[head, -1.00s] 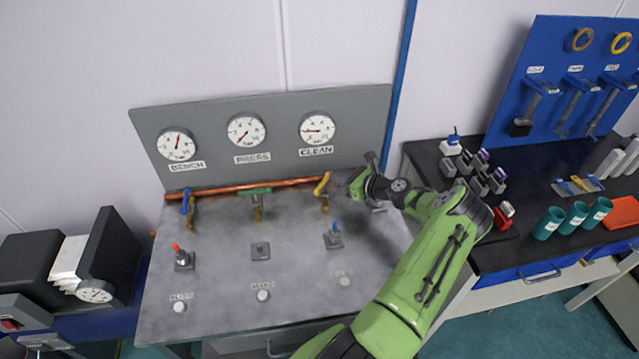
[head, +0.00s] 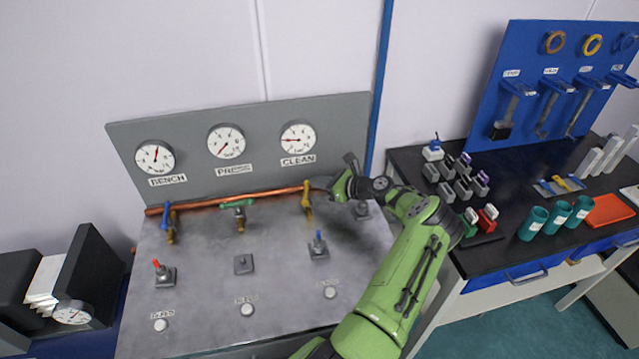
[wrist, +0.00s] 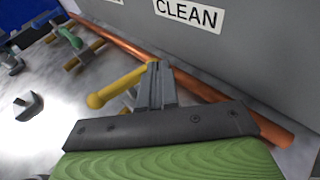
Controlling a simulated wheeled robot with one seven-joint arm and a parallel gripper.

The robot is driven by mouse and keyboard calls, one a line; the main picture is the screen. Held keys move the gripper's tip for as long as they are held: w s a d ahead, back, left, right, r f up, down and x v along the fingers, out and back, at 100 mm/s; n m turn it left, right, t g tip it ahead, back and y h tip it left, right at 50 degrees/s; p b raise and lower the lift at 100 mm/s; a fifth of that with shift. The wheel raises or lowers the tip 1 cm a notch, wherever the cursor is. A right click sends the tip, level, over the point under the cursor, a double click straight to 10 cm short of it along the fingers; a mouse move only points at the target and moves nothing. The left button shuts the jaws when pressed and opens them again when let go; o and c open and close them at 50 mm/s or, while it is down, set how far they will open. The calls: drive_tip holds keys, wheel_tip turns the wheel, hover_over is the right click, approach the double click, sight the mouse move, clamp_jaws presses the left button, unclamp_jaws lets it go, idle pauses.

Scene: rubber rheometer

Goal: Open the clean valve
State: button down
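The clean valve has a yellow handle (head: 307,190) at the right end of the copper pipe, below the CLEAN gauge (head: 298,138). In the wrist view the yellow handle (wrist: 118,86) lies across the pipe's line, its rounded end toward the lower left. Its other end runs behind my fingers. My gripper (head: 329,184) is just right of the handle in the head view. In the wrist view my gripper (wrist: 159,68) has its fingers close together, beside the handle and seemingly not around it. Contact is unclear, and the valve body is partly hidden.
The copper pipe (head: 265,195) runs along the grey gauge panel (head: 190,195), close to my fingers. A green-handled valve (head: 239,204) and a blue-handled valve (head: 167,213) stand to the left. A blue-topped knob (head: 318,243) stands in front. The steel bench between the knobs is clear.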

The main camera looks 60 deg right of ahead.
drive_tip(key=p+v, duration=0.1)
drive_tip(key=v, duration=1.4)
drive_tip(key=shift+s+r, duration=0.2)
drive_tip(key=shift+s, duration=0.15)
